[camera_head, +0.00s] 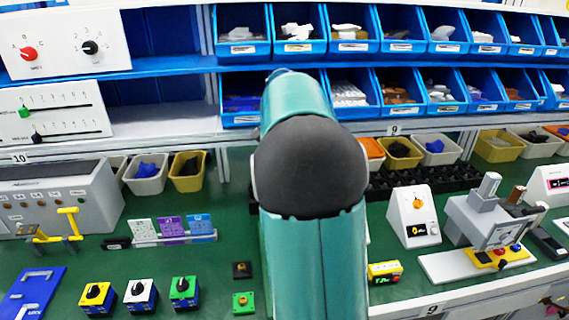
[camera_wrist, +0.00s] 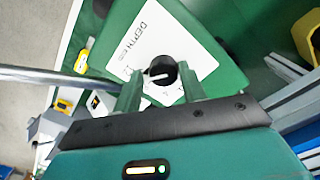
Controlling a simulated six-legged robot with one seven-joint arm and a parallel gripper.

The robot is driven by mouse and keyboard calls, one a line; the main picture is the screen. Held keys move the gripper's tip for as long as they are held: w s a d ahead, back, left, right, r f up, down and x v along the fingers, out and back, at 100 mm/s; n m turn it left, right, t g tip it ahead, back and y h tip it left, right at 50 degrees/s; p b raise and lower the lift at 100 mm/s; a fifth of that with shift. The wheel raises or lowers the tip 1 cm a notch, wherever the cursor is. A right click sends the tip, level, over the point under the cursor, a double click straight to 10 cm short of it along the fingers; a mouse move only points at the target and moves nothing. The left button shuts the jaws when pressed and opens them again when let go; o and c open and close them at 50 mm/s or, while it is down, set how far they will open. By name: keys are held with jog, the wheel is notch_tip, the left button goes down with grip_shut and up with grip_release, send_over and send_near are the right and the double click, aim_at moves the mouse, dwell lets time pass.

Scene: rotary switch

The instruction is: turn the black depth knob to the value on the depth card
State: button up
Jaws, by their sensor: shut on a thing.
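The black depth knob (camera_wrist: 165,66) sits on a white plate (camera_wrist: 150,42) marked DEPTH, on the face of a green box (camera_wrist: 228,76), in the wrist view. A light pointer line shows on the knob. My gripper (camera_wrist: 159,78) has one finger on each side of the knob and is shut on it. The scale marks by the knob are too small and partly covered to read. In the head view my arm hides the gripper and the knob. White, purple and blue cards stand in a rack (camera_head: 175,240); I cannot read them or tell which is the depth card.
Three small boxes with black knobs, yellow (camera_head: 96,296), white (camera_head: 140,294) and green (camera_head: 184,291), stand at the front left. A white dial box (camera_head: 414,215) and a grey machine (camera_head: 480,220) stand to the right. Blue bins (camera_head: 352,48) line the shelves above.

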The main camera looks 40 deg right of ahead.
jog(key=shift+o, duration=0.2)
jog(key=shift+w+a+r+m, duration=0.15)
jog(key=shift+w+a+m, duration=0.2)
jog(key=shift+w+m, duration=0.2)
jog(key=shift+m, duration=0.25)
jog(key=o, duration=0.7)
jog(key=shift+w, duration=0.1)
jog(key=shift+o, duration=0.2)
jog(key=shift+s+d, duration=0.15)
jog(key=shift+s, duration=0.25)
jog(key=shift+w, duration=0.15)
notch_tip(320, 180, up, 14)
jog(key=shift+s, duration=0.2)
